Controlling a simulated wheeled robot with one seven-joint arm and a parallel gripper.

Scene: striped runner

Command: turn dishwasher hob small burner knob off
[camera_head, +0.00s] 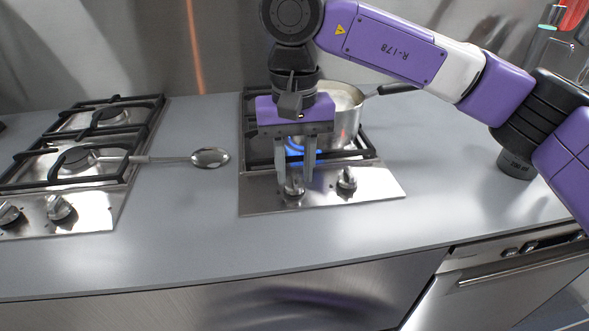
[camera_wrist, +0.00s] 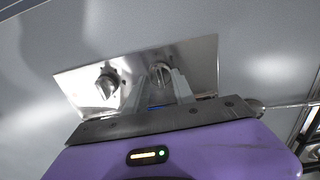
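The small hob (camera_head: 375,190) has two metal knobs on its front panel. The left knob (camera_head: 294,187) lies just at my fingertips; the right knob (camera_head: 347,180) stands clear to the right. My gripper (camera_head: 295,176) points down over the hob, open, with one finger on each side of the left knob. In the wrist view, my gripper (camera_wrist: 160,82) has that same knob (camera_wrist: 161,70) between its fingertips, and the other knob (camera_wrist: 107,84) is at the left. I cannot tell whether the fingers touch the knob. A blue flame (camera_head: 294,149) burns behind the fingers.
A steel pan (camera_head: 347,117) with a dark handle stands on the hob grate behind my gripper. A spoon (camera_head: 210,157) lies on the counter to the left, its handle reaching the larger left hob (camera_head: 80,210). The counter (camera_head: 200,250) in front is clear.

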